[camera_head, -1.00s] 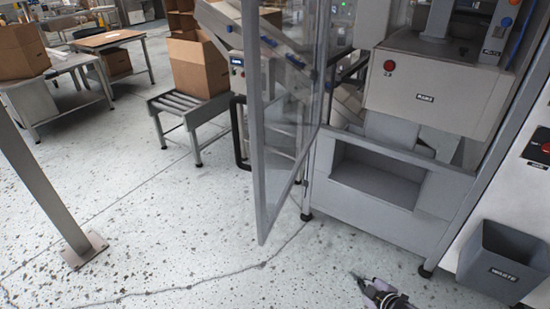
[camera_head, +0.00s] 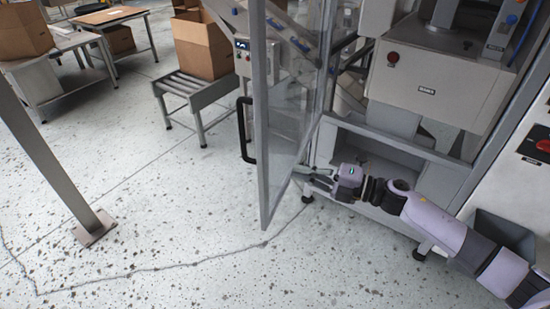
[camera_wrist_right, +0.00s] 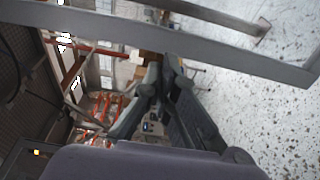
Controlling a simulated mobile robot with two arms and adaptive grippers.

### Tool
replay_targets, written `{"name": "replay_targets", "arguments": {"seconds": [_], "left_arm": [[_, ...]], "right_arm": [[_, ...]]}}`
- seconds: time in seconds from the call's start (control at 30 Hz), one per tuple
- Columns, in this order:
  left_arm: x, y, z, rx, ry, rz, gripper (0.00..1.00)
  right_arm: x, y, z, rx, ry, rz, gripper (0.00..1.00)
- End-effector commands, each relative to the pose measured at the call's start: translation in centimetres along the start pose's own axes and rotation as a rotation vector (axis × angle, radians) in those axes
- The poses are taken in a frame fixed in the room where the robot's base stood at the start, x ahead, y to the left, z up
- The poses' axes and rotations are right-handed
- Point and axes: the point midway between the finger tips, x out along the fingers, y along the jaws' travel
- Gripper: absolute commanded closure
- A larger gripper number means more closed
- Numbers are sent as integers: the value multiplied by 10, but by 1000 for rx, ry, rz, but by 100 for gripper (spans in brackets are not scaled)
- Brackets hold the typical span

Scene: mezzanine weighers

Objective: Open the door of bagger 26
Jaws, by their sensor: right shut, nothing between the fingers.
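The bagger door (camera_head: 292,112) is a clear panel in a grey frame. It stands swung out from the bagger (camera_head: 425,88), whose label is too small to read surely. A black bar handle (camera_head: 243,132) shows on the door's left, outer side. My right gripper (camera_head: 310,187) is shut and empty, low on the inner side of the door, near its lower frame; contact cannot be told. In the right wrist view the shut fingers (camera_wrist_right: 166,68) point toward a grey frame bar (camera_wrist_right: 180,43) that crosses the picture. My left gripper is not in view.
A roller conveyor (camera_head: 192,88) with a cardboard box (camera_head: 202,45) stands left of the door. A grey post (camera_head: 60,160) rises from the floor at left. A waste bin (camera_head: 505,232) is at right, partly behind my arm.

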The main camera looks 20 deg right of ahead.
Motion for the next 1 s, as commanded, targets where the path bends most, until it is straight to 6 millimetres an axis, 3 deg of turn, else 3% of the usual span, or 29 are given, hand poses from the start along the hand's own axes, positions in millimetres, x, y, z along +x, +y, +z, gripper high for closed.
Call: {"name": "replay_targets", "arguments": {"seconds": [0.1,0.33,0.5,0.87,1.0], "left_arm": [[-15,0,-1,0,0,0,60],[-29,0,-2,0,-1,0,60],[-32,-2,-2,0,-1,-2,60],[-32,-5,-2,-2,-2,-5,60],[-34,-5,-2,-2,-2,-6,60]], "right_arm": [[27,6,0,1,0,5,100],[62,4,0,2,0,2,100],[72,1,0,0,-1,0,100],[73,0,0,1,-1,0,100],[88,0,0,5,-20,3,100]]}}
